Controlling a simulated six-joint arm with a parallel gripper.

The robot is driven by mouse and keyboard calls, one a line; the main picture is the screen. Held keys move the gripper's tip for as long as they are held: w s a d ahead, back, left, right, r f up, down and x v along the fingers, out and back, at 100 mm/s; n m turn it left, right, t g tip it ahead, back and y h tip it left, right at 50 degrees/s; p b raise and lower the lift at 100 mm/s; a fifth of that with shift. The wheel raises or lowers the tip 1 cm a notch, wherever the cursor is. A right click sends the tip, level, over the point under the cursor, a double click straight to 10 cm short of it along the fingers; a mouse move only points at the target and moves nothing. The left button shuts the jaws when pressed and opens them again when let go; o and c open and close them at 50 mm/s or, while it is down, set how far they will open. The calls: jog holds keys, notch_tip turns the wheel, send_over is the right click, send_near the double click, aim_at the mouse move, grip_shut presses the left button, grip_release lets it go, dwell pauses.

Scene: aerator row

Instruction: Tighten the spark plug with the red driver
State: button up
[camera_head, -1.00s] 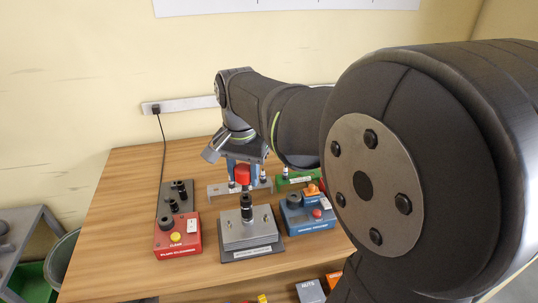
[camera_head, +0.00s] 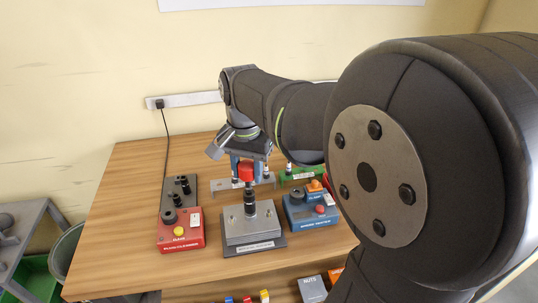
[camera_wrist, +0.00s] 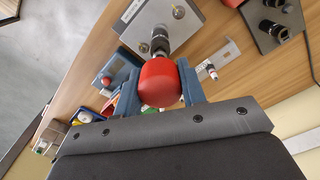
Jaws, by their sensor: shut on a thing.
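My gripper (camera_head: 246,170) is shut on the red driver (camera_head: 246,174), one blue finger on each side of its rounded red handle. The handle also fills the middle of the wrist view (camera_wrist: 159,83). A dark upright column with the spark plug (camera_head: 250,207) stands on the grey block (camera_head: 248,228) at the front middle of the table. The red handle shows right at the top of this column in the head view. In the wrist view the handle covers part of the column, so I cannot tell whether driver and plug touch.
A red plug cleaner box (camera_head: 181,231) stands left of the block, and a blue spark tester box (camera_head: 311,210) stands right. A dark tray with black sockets (camera_head: 180,190) is behind the cleaner. A grey rack (camera_head: 226,184) is at the back. The table's left side is clear.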

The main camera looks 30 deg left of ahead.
jog(key=shift+f, duration=0.3)
jog(key=shift+f, duration=0.4)
jog(key=shift+f, duration=0.1)
jog(key=m, duration=0.5)
jog(key=shift+m, duration=1.4)
jog(key=shift+m, duration=1.2)
jog(key=m, duration=0.5)
